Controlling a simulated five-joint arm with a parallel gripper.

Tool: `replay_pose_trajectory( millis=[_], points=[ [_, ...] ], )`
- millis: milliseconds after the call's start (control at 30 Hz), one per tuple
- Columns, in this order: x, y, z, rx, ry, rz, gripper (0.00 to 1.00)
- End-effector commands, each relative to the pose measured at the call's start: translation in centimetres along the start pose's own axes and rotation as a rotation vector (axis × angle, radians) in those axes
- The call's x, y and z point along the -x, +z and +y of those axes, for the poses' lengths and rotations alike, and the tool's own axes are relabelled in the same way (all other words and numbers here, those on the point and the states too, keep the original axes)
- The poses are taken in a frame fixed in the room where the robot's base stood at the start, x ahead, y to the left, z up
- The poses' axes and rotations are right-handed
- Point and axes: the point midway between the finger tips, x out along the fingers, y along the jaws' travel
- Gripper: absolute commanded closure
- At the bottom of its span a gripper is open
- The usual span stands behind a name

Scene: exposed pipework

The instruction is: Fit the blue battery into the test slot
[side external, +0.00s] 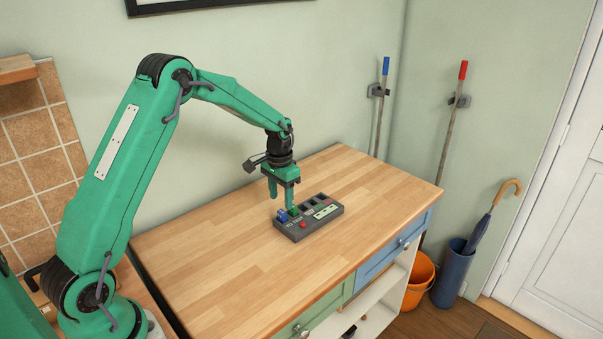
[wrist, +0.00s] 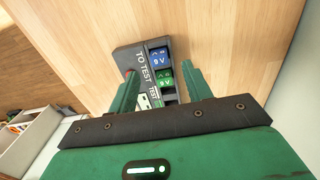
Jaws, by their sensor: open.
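The blue battery (side external: 282,215), marked 9 V, sits at the left end of a dark grey tester (side external: 322,213). In the wrist view the blue battery (wrist: 160,57) is beside the words TO TEST. A green battery (side external: 294,211) is right next to it, also seen in the wrist view (wrist: 165,77). My gripper (side external: 281,202) is open and empty, pointing down over this end of the tester. In the wrist view its fingers (wrist: 160,72) stand on both sides of the green battery. The test slot is mostly hidden by my gripper in the wrist view; a TEST label (wrist: 153,92) shows there.
The tester has a red button (side external: 303,225), dark openings (side external: 309,206) along its back and a pale display panel (side external: 325,211). The wooden worktop (side external: 220,250) around it is clear. A wall stands behind it. An orange bucket (side external: 418,280) and a blue umbrella stand (side external: 450,275) are on the floor.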

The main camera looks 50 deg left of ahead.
Motion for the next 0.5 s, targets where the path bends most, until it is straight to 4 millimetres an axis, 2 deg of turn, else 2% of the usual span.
replay_pose_trajectory(
  millis=[300, 500],
  points=[
    [-3.5, 0.1, 0.1, 0.0, 0.001, -0.004, 0.51],
    [-4.8, 0.1, 0.1, 0.0, 0.001, -0.002, 0.51]
  ],
)
